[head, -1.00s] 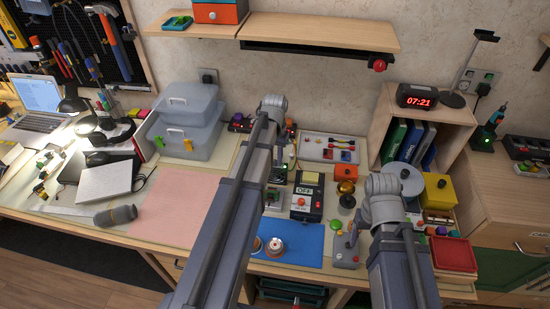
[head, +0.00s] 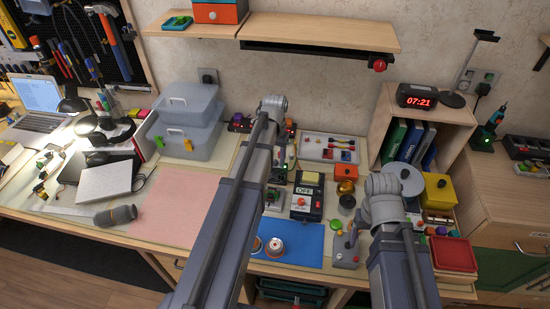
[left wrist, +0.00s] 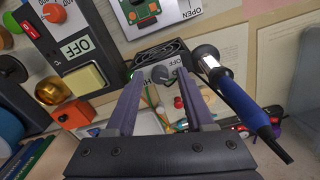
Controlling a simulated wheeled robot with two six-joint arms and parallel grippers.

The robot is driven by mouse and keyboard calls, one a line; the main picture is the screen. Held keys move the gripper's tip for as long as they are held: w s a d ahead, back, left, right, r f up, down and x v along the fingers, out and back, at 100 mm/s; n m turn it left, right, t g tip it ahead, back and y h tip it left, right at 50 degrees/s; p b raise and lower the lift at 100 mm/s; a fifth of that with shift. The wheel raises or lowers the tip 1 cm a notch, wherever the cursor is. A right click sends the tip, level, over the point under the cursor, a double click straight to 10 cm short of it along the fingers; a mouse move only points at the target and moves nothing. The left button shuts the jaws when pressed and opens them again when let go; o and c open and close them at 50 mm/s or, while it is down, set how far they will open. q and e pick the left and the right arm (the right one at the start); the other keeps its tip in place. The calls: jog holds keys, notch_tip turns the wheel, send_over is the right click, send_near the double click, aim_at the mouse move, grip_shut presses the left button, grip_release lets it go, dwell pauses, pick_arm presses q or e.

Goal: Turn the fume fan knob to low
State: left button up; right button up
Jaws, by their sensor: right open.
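In the left wrist view, the fume fan knob (left wrist: 160,74) is a small dark round knob on a pale panel below a black fan grille (left wrist: 160,54). An OFF label sits close to its right; the rest of the lettering is partly covered by a finger. My left gripper (left wrist: 161,78) is open, with its two fingers on either side of the knob and gaps showing beside it. I cannot tell how deep the fingertips reach. In the head view my left arm hides the left gripper and the knob. My right gripper is hidden behind its arm.
A blue-handled soldering iron (left wrist: 236,96) lies close to the right finger. A black OFF box (head: 306,196), a gold dome (head: 345,187) and an orange box (head: 345,171) stand nearby. A blue mat (head: 310,257) and a pink mat (head: 185,205) lie in front; the pink one is clear.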

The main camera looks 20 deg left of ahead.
aim_at(275, 161)
pick_arm(q)
jog(key=shift+r, duration=0.1)
pick_arm(e)
jog(key=shift+r, duration=0.1)
pick_arm(q)
notch_tip(275, 161, up, 8)
jog(key=p, duration=0.8)
jog(key=shift+f, duration=0.2)
pick_arm(e)
notch_tip(275, 161, up, 8)
jog(key=shift+f, duration=0.2)
pick_arm(q)
jog(key=s+d+m, duration=0.2)
jog(key=s+d, duration=0.6)
jog(key=d, duration=0.3)
jog(key=s+d+m+y, duration=0.1)
jog(key=s+d, duration=0.8)
jog(key=d, duration=0.3)
jog(key=shift+s+m, duration=0.2)
jog(key=shift+m, duration=0.2)
